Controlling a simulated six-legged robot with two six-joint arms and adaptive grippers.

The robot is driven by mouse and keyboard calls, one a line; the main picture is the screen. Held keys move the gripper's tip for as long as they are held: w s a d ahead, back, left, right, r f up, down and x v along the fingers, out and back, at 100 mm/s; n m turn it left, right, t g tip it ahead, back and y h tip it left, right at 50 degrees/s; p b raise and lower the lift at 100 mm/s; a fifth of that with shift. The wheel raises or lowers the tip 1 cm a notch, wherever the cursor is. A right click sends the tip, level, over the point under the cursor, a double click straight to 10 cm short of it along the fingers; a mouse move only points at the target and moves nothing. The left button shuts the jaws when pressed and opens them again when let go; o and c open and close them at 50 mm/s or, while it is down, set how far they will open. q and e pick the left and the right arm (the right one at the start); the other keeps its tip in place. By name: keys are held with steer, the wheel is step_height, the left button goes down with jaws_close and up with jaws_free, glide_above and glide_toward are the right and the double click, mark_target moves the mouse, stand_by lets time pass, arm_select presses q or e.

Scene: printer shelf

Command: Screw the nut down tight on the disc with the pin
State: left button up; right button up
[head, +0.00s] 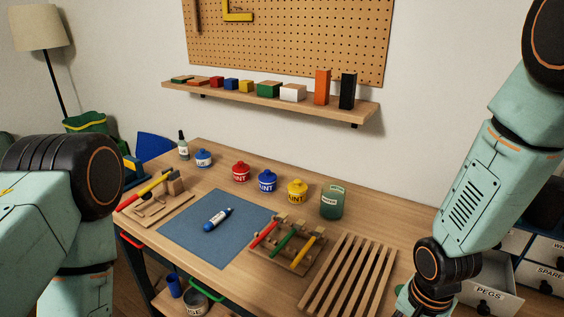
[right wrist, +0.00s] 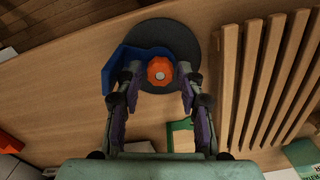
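In the right wrist view a round dark grey disc (right wrist: 155,28) lies flat near the top, on a wooden surface. An orange nut (right wrist: 153,66) sits over it, with the pale end of the pin (right wrist: 159,75) showing in its middle. A blue angled piece (right wrist: 133,54) lies around the far and left sides of the nut. My right gripper (right wrist: 158,88) is open, its fingers apart on the left and right of the nut. Whether a finger touches the blue piece is unclear. In the head view my left gripper is outside the picture; only its arm shows.
A slatted wooden rack (head: 345,274) stands at the table's right; its slats (right wrist: 258,75) run close beside the disc. A blue mat (head: 178,236) bears a blue-and-white tube (head: 217,220). A wooden tool holder (head: 284,262) and paint pots (head: 297,193) stand nearby. An open drawer (head: 490,288) is at right.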

steer(key=n+p, duration=0.1)
steer(key=n, duration=0.2)
steer(key=n+p, duration=0.2)
steer(key=shift+r+n, duration=0.2)
steer(key=shift+n, duration=0.2)
steer(key=shift+n+p, duration=0.85)
steer(key=shift+n, duration=0.35)
steer(key=shift+f+n, duration=0.15)
steer(key=shift+n, duration=0.45)
steer(key=c, duration=0.5)
steer(key=shift+f+m+b, duration=0.15)
steer(key=shift+m+b, duration=1)
steer(key=shift+m, duration=0.35)
steer(key=shift+c, duration=0.2)
steer(key=m+b, duration=0.3)
steer(key=m, duration=0.1)
steer(key=m+b, duration=0.2)
steer(key=m, duration=0.3)
steer(key=m+b, duration=0.1)
steer(key=m, duration=0.4)
